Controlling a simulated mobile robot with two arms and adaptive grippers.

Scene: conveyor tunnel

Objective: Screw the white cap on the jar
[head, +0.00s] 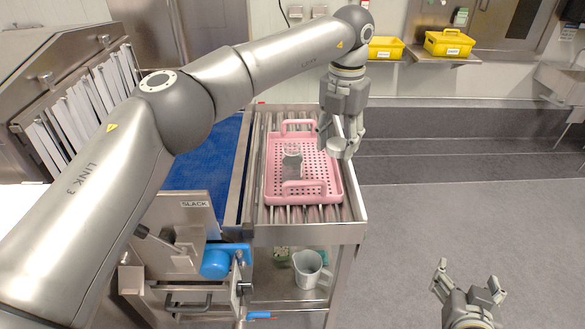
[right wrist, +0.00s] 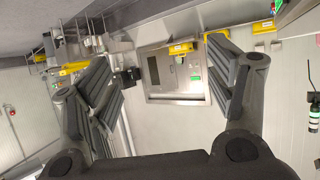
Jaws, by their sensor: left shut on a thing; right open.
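The jar (head: 291,168), clear with grey contents, stands upright in a pink perforated tray (head: 331,193). My left gripper (head: 338,143) points down above the tray's right side, to the right of the jar and apart from it. It is shut on the white cap (head: 336,149), a small pale disc partly hidden by the fingers. My right gripper (head: 468,285) is open and empty at the lower right, over the floor and far from the tray. Its spread fingers also show in the right wrist view (right wrist: 165,85), with only wall and fixtures beyond.
The tray rests on a steel roller conveyor (head: 257,190) beside a blue belt (head: 205,160). A grey pitcher (head: 308,268) stands on the shelf below. Yellow boxes (head: 448,43) sit at the back wall. The floor on the right is clear.

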